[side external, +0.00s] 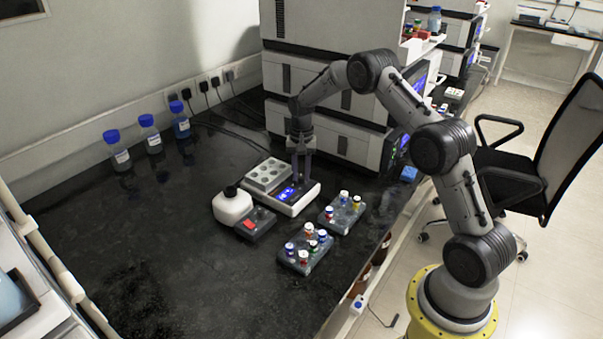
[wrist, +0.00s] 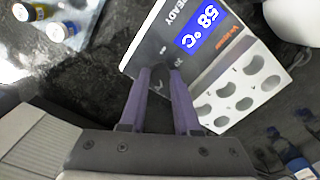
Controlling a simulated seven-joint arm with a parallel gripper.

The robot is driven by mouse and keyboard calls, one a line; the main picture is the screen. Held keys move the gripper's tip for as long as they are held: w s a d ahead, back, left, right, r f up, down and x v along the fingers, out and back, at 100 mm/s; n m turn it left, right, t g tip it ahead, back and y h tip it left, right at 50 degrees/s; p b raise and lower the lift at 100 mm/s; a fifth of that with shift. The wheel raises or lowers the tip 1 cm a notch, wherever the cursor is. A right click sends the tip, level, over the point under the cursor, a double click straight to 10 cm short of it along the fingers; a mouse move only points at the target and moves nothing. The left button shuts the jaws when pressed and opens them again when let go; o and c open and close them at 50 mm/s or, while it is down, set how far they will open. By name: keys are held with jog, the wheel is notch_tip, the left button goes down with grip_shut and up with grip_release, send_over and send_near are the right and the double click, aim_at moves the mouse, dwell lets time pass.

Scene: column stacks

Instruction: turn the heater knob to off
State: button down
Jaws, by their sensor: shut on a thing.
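The heater (side external: 302,203) is a white box with a grey block of round wells (side external: 268,176) and a lit blue display. In the wrist view its panel (wrist: 150,45) reads READY and the display (wrist: 201,29) shows 58 °C. My gripper (side external: 298,184) points straight down onto the heater's panel. In the wrist view my gripper's two fingers (wrist: 160,74) reach the dark panel beside the display, closed in on the heater knob. The knob is mostly hidden between the fingertips, and its pointer cannot be read.
Two racks of capped vials (side external: 341,213) (side external: 305,250) sit in front. Blue-capped bottles (side external: 150,135) stand at the back left. Large instruments (side external: 325,95) rise behind.

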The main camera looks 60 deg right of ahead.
jog(key=n, duration=0.4)
jog(key=shift+n, duration=0.3)
jog(key=n, duration=0.3)
jog(key=shift+n, duration=0.4)
jog(key=n, duration=1.2)
jog(key=shift+a+n, duration=0.1)
jog(key=shift+n, duration=0.2)
jog(key=n, duration=0.3)
jog(key=shift+n, duration=0.3)
jog(key=n, duration=0.4)
jog(key=shift+n, duration=2.1)
